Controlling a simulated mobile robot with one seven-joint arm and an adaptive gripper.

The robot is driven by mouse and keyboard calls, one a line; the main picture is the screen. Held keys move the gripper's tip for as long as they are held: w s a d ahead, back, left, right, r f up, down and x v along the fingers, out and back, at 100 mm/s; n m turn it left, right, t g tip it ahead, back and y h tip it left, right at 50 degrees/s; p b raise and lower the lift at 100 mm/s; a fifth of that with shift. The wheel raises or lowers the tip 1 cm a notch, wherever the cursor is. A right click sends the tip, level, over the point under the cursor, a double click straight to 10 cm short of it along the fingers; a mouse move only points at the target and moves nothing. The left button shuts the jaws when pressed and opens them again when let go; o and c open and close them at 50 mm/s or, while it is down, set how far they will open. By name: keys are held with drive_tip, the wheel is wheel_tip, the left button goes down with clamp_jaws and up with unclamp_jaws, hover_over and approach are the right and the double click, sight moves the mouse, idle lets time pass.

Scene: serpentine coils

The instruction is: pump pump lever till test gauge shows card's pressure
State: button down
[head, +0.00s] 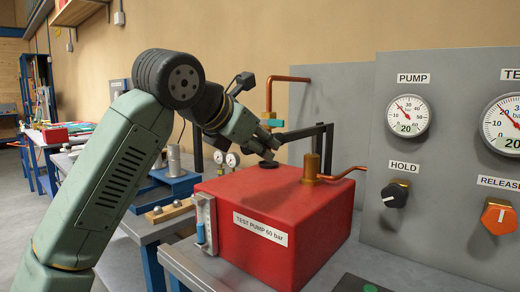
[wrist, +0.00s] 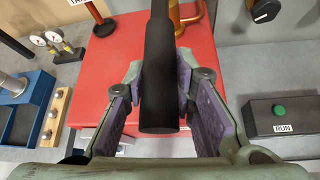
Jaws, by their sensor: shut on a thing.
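The red test pump (head: 285,225) stands on the bench, labelled "TEST PUMP 60 bar". My gripper (head: 268,150) is above its top. In the wrist view my gripper (wrist: 160,85) is shut on the black pump lever (wrist: 159,40), a pad on each side of its handle. The lever also shows in the head view (head: 304,133), running to a black upright at the back right. The test gauge (head: 505,122) is cut off by the right edge; its needle points up-left. The pump gauge (head: 408,115) has its needle up-left too.
The grey panel holds a black HOLD knob (head: 395,194) and an orange RELEASE knob (head: 498,217). Copper pipes (head: 334,173) join pump and panel. A dark RUN box (wrist: 282,128) with a green button sits right of the pump. Two small gauges (wrist: 45,40) stand left of it.

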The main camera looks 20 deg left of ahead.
drive_tip(key=shift+f, duration=0.25)
drive_tip(key=c, duration=1.7)
unclamp_jaws()
drive_tip(key=o, duration=0.4)
drive_tip(key=shift+c, duration=0.2)
drive_tip(key=shift+r, duration=0.1)
drive_tip(key=v, duration=1.2)
